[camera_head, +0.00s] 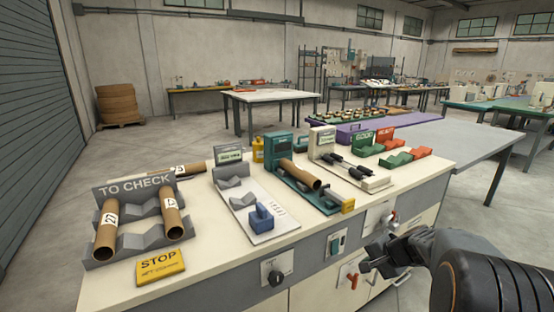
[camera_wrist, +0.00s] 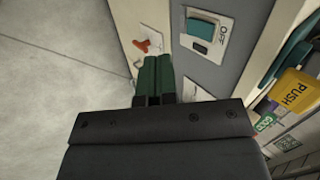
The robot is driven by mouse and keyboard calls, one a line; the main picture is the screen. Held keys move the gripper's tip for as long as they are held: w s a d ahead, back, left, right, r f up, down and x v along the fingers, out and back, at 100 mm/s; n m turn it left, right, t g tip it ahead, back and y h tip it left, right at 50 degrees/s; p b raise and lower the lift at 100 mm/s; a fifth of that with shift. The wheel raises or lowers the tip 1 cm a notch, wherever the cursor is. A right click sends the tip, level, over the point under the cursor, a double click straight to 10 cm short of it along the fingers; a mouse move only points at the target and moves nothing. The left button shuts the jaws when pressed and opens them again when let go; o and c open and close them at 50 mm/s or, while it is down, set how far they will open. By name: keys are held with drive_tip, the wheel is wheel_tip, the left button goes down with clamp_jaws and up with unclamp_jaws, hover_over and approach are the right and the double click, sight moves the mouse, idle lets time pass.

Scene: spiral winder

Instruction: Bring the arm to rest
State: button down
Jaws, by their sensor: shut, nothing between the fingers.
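My gripper (camera_head: 384,259) is in front of the workbench (camera_head: 112,282), at the lower right of the head view, below the level of the bench top. It is shut and holds nothing. In the wrist view its two fingers (camera_wrist: 152,80) lie side by side, close to the bench's front panel. An OFF switch (camera_wrist: 208,28) and a red handle (camera_wrist: 146,46) show just beyond the fingers. My arm comes in from the lower right corner of the head view.
A grey table (camera_head: 470,150) stands behind.

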drive_tip(key=s+a+r+n+h+p, duration=0.1)
drive_tip(key=s+a+r+n+p, duration=0.2)
drive_tip(key=s+a+r+p, duration=0.1)
drive_tip(key=s+a+r+n+g+h+p, duration=0.1)
drive_tip(key=s+a+r+n+p, duration=0.3)
drive_tip(key=s+r+p, duration=0.3)
drive_tip(key=s+a+r+n+g+h+p, duration=0.1)
drive_tip(key=s+a+r+n+p, duration=0.3)
drive_tip(key=r, duration=0.6)
drive_tip(key=s+h+p, duration=0.1)
drive_tip(key=s+p, duration=0.1)
drive_tip(key=s, duration=0.1)
drive_tip(key=shift+s+a+r, duration=0.25)
drive_tip(key=shift+r, duration=0.15)
